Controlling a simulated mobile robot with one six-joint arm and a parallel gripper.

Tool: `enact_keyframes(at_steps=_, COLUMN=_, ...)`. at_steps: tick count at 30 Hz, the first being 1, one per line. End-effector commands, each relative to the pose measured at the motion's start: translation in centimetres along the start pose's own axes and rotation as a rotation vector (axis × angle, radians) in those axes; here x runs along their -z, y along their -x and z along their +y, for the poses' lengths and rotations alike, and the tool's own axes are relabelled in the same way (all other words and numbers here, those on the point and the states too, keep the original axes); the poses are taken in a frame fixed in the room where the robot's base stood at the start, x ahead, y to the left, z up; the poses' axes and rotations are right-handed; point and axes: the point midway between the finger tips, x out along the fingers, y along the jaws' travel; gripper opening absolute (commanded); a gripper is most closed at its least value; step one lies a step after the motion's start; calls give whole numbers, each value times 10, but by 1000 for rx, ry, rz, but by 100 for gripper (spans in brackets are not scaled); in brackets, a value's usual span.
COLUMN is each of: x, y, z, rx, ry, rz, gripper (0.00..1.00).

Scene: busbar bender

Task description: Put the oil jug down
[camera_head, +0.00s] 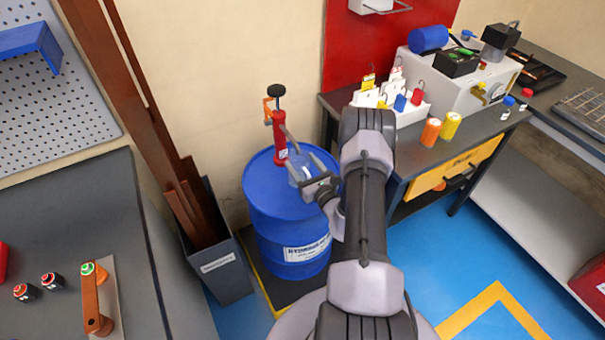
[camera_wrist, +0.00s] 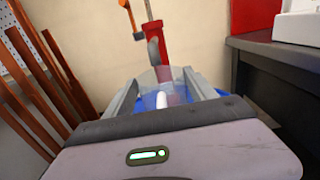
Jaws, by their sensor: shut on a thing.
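My gripper (camera_head: 318,185) is at the blue drum, its fingers shut on the oil jug (camera_head: 297,172), a translucent bluish vessel. In the wrist view the jug (camera_wrist: 160,82) shows as a pale, see-through shape between the two fingers (camera_wrist: 165,95), and its lower part is hidden by my gripper. I cannot tell whether the jug touches the drum top.
A dark workbench (camera_head: 400,160) with a white bin, orange and yellow cans and a machine stands right of the drum. A grey bin (camera_head: 228,270) with brown bars stands left of it. A grey table (camera_head: 70,220) lies far left. Blue floor (camera_head: 440,265) is open at lower right.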

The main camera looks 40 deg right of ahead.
Motion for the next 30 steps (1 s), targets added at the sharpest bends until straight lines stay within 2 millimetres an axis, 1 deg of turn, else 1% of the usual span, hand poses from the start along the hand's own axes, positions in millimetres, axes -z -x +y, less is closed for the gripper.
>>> enact_keyframes(at_steps=1, x=12, y=0, z=0, rx=0, ry=-1, rz=1, gripper=0)
enact_keyframes(at_steps=3, x=27, y=0, z=0, rx=0, ry=-1, rz=2, gripper=0)
enact_keyframes(at_steps=5, x=36, y=1, z=0, rx=0, ry=-2, rz=2, gripper=0)
enact_keyframes(at_steps=10, x=32, y=1, z=0, rx=-1, ry=-1, rz=1, gripper=0)
enact_keyframes(at_steps=14, x=36, y=1, z=0, rx=-1, ry=-1, rz=1, gripper=0)
enact_keyframes(at_steps=15, x=35, y=1, z=0, rx=-1, ry=-1, rz=1, gripper=69)
enact_keyframes(at_steps=18, x=35, y=1, z=0, rx=-1, ry=0, rz=1, gripper=87)
enact_keyframes(at_steps=26, x=34, y=1, z=0, rx=-1, ry=0, rz=1, gripper=87)
enact_keyframes(at_steps=28, x=29, y=1, z=0, rx=-1, ry=0, rz=1, gripper=87)
enact_keyframes(at_steps=30, x=31, y=13, z=0, rx=1, ry=-2, rz=4, gripper=87)
